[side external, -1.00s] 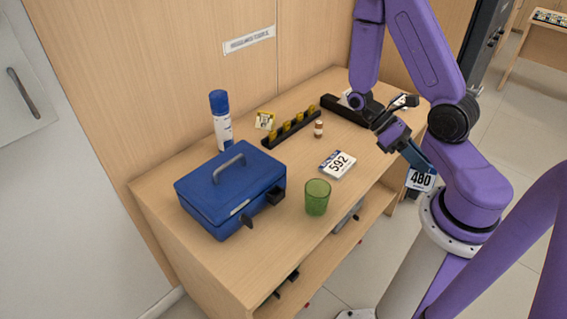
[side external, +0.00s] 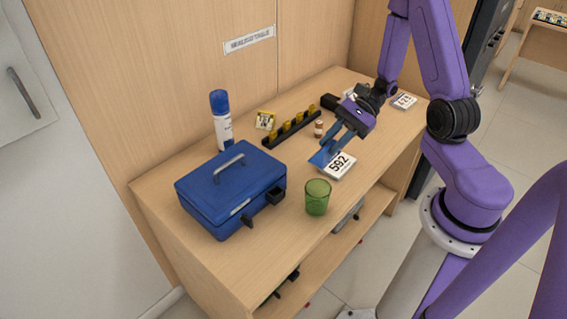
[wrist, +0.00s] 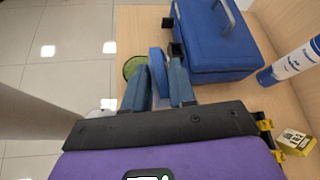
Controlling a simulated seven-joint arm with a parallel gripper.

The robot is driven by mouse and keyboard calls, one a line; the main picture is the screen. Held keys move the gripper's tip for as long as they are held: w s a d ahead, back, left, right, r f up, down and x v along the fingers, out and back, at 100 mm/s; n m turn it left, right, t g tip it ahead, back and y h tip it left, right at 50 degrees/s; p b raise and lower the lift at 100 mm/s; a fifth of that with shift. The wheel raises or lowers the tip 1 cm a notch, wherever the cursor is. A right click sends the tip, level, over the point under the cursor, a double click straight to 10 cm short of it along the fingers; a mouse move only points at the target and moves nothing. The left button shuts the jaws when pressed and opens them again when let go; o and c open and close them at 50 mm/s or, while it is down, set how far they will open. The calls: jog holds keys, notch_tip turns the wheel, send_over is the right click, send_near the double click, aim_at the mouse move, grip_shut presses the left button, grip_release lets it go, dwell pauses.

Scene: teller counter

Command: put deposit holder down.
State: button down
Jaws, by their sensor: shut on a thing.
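My gripper (side external: 334,149) is over the counter and shut on a blue, slab-like holder (side external: 320,157), which I take to be the deposit holder. The holder is just left of the white 592 card (side external: 341,165) and partly overlaps it in the side view. I cannot tell whether it touches the card or the counter. In the wrist view the holder (wrist: 157,62) stands between the two blue fingers of my gripper (wrist: 160,80). Its lower part is hidden by the fingers.
A blue cash box (side external: 225,195) stands left, with a green cup (side external: 317,198) near the front edge. Bare counter (side external: 290,165) lies between.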

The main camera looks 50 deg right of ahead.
jog(key=shift+w+d+m+t, duration=0.25)
jog(key=shift+w+m, duration=0.05)
jog(key=shift+w, duration=0.15)
jog(key=shift+w+d+m+t, duration=0.2)
jog(key=shift+w+m+t, duration=0.1)
jog(key=shift+w, duration=0.15)
jog(key=w+f, duration=0.3)
jog(key=w, duration=0.1)
jog(key=w+d+f, duration=0.1)
jog(key=w+f, duration=0.1)
jog(key=w, duration=0.2)
jog(key=w+f, duration=0.3)
jog(key=w, duration=0.1)
jog(key=shift+w+d+f, duration=0.25)
jog(key=shift+f, duration=0.1)
jog(key=shift+w+f, duration=0.5)
jog(key=shift+f, duration=1.6)
jog(key=shift+f, duration=0.1)
jog(key=c, duration=0.9)
grip_release()
